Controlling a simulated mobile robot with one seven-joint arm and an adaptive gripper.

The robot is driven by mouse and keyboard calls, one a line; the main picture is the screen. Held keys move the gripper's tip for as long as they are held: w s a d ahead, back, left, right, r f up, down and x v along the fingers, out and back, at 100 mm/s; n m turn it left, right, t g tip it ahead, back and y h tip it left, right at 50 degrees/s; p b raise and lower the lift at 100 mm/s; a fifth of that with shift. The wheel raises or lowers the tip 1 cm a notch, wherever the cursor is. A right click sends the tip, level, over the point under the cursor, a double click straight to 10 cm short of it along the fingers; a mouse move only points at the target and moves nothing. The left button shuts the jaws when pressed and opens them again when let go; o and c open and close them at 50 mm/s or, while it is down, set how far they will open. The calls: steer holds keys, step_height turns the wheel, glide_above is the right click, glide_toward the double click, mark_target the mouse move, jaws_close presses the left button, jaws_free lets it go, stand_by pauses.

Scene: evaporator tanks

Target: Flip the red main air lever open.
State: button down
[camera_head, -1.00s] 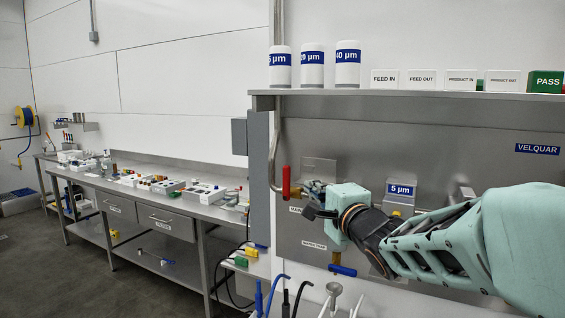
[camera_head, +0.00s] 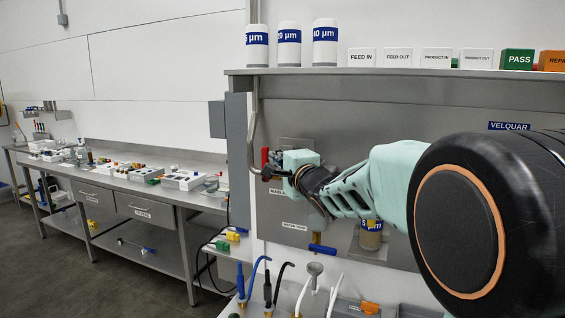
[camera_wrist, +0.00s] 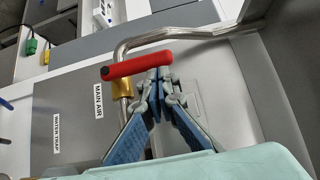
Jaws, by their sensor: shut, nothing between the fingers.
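The red main air lever (camera_wrist: 136,66) lies across the upper middle of the wrist view, on a brass valve body (camera_wrist: 122,88) joined to a grey pipe. In the head view the red lever (camera_head: 265,158) stands upright at the panel's left edge, partly covered by my gripper. My gripper (camera_wrist: 158,76) is shut and empty, its fingertips right at the lever's side; whether they touch it I cannot tell. In the head view my gripper (camera_head: 272,173) is just right of the lever, largely hidden by my wrist. A "MAIN AIR" label (camera_wrist: 98,101) is beside the valve.
A bent grey pipe (camera_wrist: 190,34) runs past the lever. A blue-handled valve (camera_head: 322,249) is lower on the steel panel. A shelf (camera_head: 400,76) with canisters and signs is above. Several hoses (camera_head: 262,275) stand below. A cluttered bench (camera_head: 130,170) is at left.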

steer(key=shift+a+r, duration=0.1)
stand_by(0.4)
steer(key=shift+w+a+r+p, duration=0.1)
steer(key=shift+w+p, duration=0.05)
steer(key=shift+p, duration=0.55)
